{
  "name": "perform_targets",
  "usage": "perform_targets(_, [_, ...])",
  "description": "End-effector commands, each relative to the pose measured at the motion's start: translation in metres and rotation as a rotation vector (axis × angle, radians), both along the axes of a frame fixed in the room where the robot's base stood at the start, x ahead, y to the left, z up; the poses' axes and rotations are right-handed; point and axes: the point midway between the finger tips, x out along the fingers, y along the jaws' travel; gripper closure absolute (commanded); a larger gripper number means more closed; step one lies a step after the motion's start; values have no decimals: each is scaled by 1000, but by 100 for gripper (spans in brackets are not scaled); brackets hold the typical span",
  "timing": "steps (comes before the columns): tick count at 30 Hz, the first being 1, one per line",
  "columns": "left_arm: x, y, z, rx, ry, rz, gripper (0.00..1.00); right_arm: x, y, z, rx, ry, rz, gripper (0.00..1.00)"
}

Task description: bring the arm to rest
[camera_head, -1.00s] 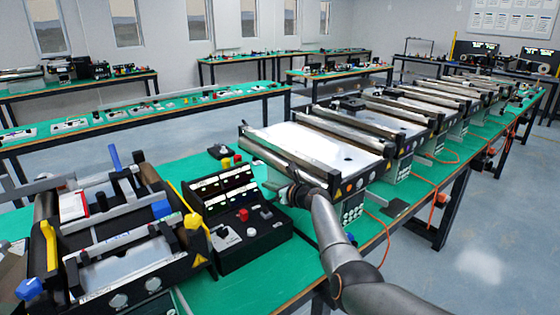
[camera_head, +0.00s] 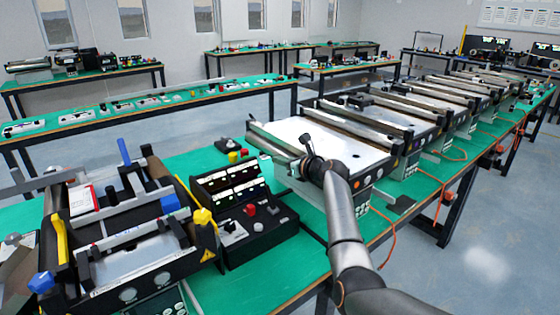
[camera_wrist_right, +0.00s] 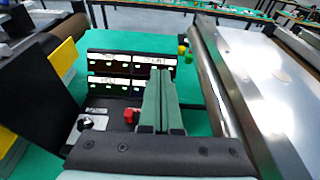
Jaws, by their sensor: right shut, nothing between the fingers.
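My right gripper (camera_head: 306,146) shows in the head view at the end of the grey arm that comes in from the lower right. It is in front of the near conveyor's pale top and looks small and dark there. In the right wrist view its two fingers (camera_wrist_right: 162,98) are together, with nothing between them. They show in front of the black control box (camera_wrist_right: 110,70), and the near conveyor (camera_wrist_right: 255,90) is to their right. Whether the gripper touches anything is hard to tell. My left gripper is not in view.
A row of conveyors (camera_head: 345,150) runs back along the green table (camera_head: 270,270). The control box (camera_head: 270,232) with a red button stands left of my right arm. A black machine (camera_head: 130,292) with yellow and blue handles fills the lower left. Orange cables hang at the table's right edge.

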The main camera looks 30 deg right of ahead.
Motion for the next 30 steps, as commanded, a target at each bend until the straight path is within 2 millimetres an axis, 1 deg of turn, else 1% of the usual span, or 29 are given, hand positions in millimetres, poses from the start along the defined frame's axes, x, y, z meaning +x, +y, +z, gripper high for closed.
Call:
perform_targets(7, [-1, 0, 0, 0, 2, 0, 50, 0, 0, 0, 0, 0, 0, 100])
perform_targets(9, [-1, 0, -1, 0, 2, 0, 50, -2, 1, -4, -21, 6, 6, 100])
perform_targets(11, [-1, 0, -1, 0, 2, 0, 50, -7, 4, -13, -78, 24, 25, 100])
perform_targets(14, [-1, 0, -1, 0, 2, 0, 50, -25, 15, -43, -282, 80, 99, 100])
perform_targets(15, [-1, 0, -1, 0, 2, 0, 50, -36, 22, -60, -399, 112, 149, 100])
perform_targets(17, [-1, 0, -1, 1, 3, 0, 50, -57, 34, -86, -592, 160, 240, 100])
perform_targets(18, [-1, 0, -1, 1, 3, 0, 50, -72, 44, -104, -727, 192, 314, 100])
perform_targets(20, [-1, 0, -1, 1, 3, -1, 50, -97, 58, -129, -921, 233, 433, 100])
perform_targets(21, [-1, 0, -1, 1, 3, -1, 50, -115, 69, -144, -1044, 256, 519, 100])
perform_targets(23, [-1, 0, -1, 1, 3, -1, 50, -143, 84, -166, -1221, 283, 656, 100])
perform_targets(24, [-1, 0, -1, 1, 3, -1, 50, -163, 95, -179, -1332, 293, 752, 100])
perform_targets(26, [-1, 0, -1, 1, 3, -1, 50, -193, 111, -196, -1491, 299, 900, 100])
perform_targets(27, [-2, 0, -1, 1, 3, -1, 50, -214, 122, -206, -1591, 296, 1004, 100])
perform_targets(29, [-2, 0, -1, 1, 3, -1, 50, -248, 137, -218, -1729, 281, 1162, 100])
perform_targets(30, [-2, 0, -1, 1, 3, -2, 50, -270, 148, -225, -1814, 262, 1270, 100])
